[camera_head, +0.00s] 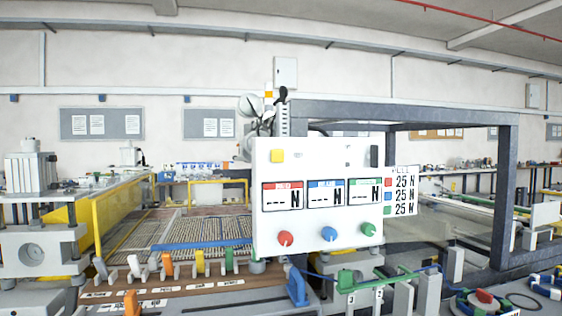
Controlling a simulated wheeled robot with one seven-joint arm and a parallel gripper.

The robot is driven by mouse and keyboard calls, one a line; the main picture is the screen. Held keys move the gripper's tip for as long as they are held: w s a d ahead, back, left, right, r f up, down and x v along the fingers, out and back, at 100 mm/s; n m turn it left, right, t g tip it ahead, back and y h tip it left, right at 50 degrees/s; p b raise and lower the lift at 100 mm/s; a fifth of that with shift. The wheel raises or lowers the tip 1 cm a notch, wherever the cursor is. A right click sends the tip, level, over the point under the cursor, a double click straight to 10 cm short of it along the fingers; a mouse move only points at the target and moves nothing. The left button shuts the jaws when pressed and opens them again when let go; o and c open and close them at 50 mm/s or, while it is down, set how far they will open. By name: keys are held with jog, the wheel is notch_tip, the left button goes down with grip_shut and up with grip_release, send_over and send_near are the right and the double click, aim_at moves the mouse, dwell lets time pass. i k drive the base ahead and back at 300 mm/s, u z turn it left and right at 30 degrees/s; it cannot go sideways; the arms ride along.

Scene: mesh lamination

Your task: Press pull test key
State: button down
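A white upright panel (318,231) stands in the middle of the view. It carries three displays with red (282,195), blue (326,193) and green (365,192) headers, each showing dashes and N. Below them are a red knob (285,239), a blue knob (329,234) and a green knob (369,229). No readable label marks which part is the pull test key. A side card (403,191) lists 25 N beside red, blue and green squares. I cannot make out my gripper in this view.
Grey and black rounded parts (250,106) show behind the panel's top left. A dark metal frame (502,190) rises behind and right. Several coloured levers (200,262) line the front left. A meshed bed (190,222) lies behind them. Clutter fills the lower right.

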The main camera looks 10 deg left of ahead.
aim_at(276, 156)
jog(key=z, duration=1.15)
jog(key=k, duration=1.55)
jog(key=u, duration=0.95)
jog(key=i, duration=1)
